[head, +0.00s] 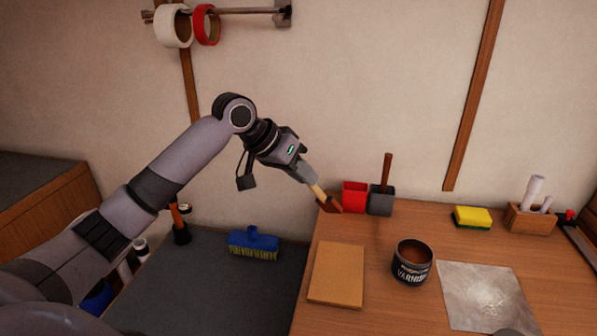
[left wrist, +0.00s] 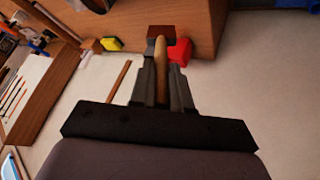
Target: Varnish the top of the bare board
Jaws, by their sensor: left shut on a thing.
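The bare board (head: 337,275) lies flat on the wooden table's left part, light brown and plain. The open varnish can (head: 413,263) stands upright to its right, with brown liquid inside. My left gripper (head: 309,180) is shut on the wooden handle of a brush (head: 327,200). The brush has a dark reddish-brown head, pointing down and right, above the table's back left edge and apart from the board. In the left wrist view the brush handle (left wrist: 162,75) runs between both fingers. My right gripper cannot be made out.
A red holder (head: 355,196) and a grey holder (head: 381,201) with a brown handle stand at the table's back edge. A yellow sponge (head: 472,217) and a wooden block holder (head: 530,218) stand further right. A greyish sheet (head: 486,296) lies right of the can.

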